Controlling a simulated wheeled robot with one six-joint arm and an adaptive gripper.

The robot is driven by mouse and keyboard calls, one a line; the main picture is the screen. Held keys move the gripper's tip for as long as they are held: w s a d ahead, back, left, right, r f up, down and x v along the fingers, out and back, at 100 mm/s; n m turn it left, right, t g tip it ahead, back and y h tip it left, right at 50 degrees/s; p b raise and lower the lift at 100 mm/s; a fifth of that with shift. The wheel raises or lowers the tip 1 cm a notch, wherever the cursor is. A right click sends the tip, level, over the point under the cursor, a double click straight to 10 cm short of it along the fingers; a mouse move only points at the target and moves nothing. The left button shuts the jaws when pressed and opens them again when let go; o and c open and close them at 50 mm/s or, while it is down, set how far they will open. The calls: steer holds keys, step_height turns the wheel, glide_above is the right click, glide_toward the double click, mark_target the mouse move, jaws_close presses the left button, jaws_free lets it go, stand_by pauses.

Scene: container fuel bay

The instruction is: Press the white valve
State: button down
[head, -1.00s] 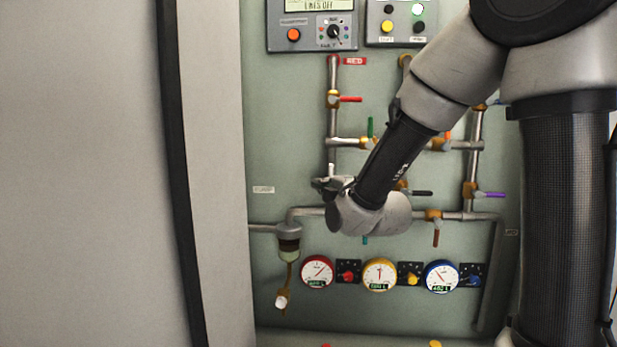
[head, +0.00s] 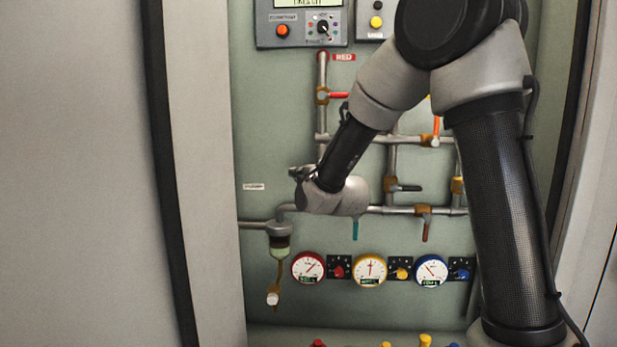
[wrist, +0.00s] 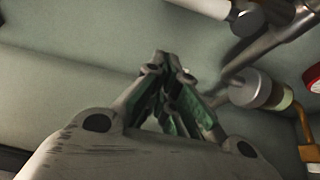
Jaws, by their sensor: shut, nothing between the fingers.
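In the wrist view, a thick white bar (wrist: 205,7), which looks like the white valve's handle, enters at the top edge beside a pipe joint. In the head view I cannot make out this handle; my forearm and wrist cover part of the piping. My gripper (head: 300,172) is in front of the left side of the pipework, above the filter. In the wrist view my gripper (wrist: 162,58) has its fingers together and empty, with the white bar beyond and to the right, apart from the tips.
The filter (head: 279,240) hangs at the left, with a white-ended brass tap (head: 272,298) below. Red (head: 339,95), orange (head: 436,125), black (head: 408,188), teal (head: 355,230) and brown (head: 425,231) valve handles surround my arm. Gauges (head: 309,267) sit lower. Bare panel lies left.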

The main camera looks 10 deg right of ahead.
steer(key=shift+w+d, duration=0.2)
steer(key=shift+d, duration=1.7)
steer(key=shift+w+d, duration=0.1)
steer(key=shift+d+m, duration=0.1)
steer(key=shift+m, duration=0.3)
